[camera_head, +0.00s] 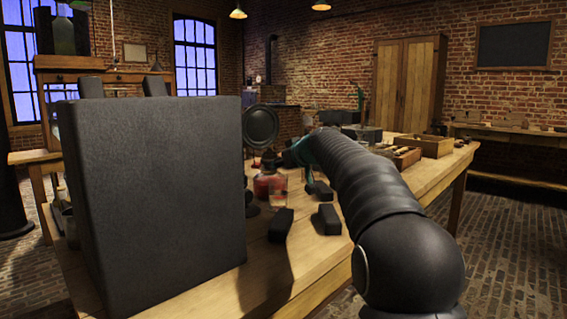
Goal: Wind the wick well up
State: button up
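My dark ribbed arm (370,190) reaches from the lower right over the workbench. At its far end a teal part (299,152) and small dark parts show, and I cannot make out the gripper's fingers. Below that end, a red glass vessel (266,186) stands on the bench, with a clear glass (279,193) beside it. I cannot pick out a wick or its winding knob. I cannot tell whether the gripper touches anything.
Dark blocks (281,225) lie on the wooden bench (300,268). A round black disc (260,126) stands behind a large dark panel (160,190), which hides the bench's left part. A wooden tray (423,147) sits at the far right. The brick floor at right is clear.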

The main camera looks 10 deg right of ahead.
jog(key=shift+c, duration=0.2)
grip_shut()
jog(key=shift+d, duration=0.1)
